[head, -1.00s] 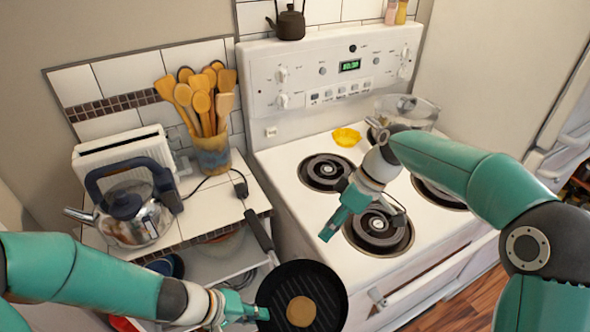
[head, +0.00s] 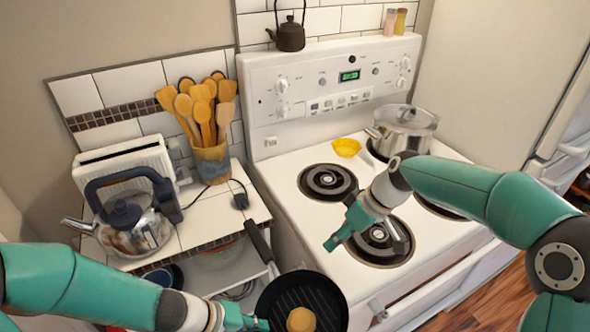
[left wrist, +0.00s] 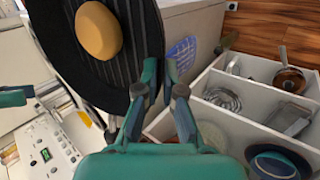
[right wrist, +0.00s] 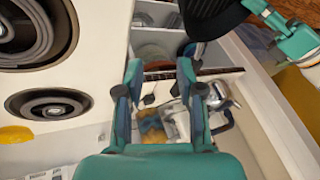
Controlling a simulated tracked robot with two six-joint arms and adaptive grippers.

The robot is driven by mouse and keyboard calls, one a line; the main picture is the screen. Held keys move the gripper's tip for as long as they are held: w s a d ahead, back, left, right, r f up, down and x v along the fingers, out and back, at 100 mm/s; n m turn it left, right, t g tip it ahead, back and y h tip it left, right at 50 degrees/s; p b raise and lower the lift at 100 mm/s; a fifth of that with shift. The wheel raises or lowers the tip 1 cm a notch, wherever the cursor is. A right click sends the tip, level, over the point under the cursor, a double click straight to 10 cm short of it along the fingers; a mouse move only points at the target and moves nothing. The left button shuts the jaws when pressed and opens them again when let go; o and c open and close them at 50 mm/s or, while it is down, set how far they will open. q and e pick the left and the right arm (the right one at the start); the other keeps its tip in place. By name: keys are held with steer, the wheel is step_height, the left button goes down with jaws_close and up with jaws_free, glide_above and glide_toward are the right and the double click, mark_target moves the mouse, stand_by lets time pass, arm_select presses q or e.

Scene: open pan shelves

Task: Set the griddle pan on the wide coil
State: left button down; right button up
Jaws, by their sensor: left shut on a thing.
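The griddle pan (head: 290,296) is black and ribbed, with a round tan piece (head: 300,320) on it. It hangs left of the stove's front, its dark handle pointing to the upper left. My left gripper (head: 258,325) is shut on its rim; the left wrist view shows the griddle pan (left wrist: 75,55) beside the fingers. The front left coil (head: 378,240) looks the wider of the left coils; the back left coil (head: 327,181) is bare too. My right gripper (head: 332,243) is above the stove by the front coil, its fingers (right wrist: 160,85) apart and empty.
A kettle (head: 130,225), toaster (head: 120,160) and utensil crock (head: 212,163) crowd the left counter. Open shelves lie below it.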

steer(key=s+d+f+m+h, duration=0.1)
steer(key=s+f+m, duration=0.5)
steer(key=s+f, duration=0.7)
steer(key=s+d+f+m, duration=0.2)
steer(key=s+f+m, duration=0.3)
steer(key=s+f, duration=0.8)
steer(key=w+r+n+t, duration=0.3)
steer(key=w+r+n, duration=0.2)
steer(key=w+r, duration=1.9)
steer(key=a+r+n+g+y, duration=0.1)
steer(key=a+r+n+g, duration=0.2)
steer(key=n, duration=0.7)
steer(key=a+g, duration=0.2)
steer(key=a, duration=0.1)
steer(key=shift+w+r+n+g, duration=0.15)
steer(key=shift+r+n+g, duration=0.15)
steer(key=shift+n, duration=0.1)
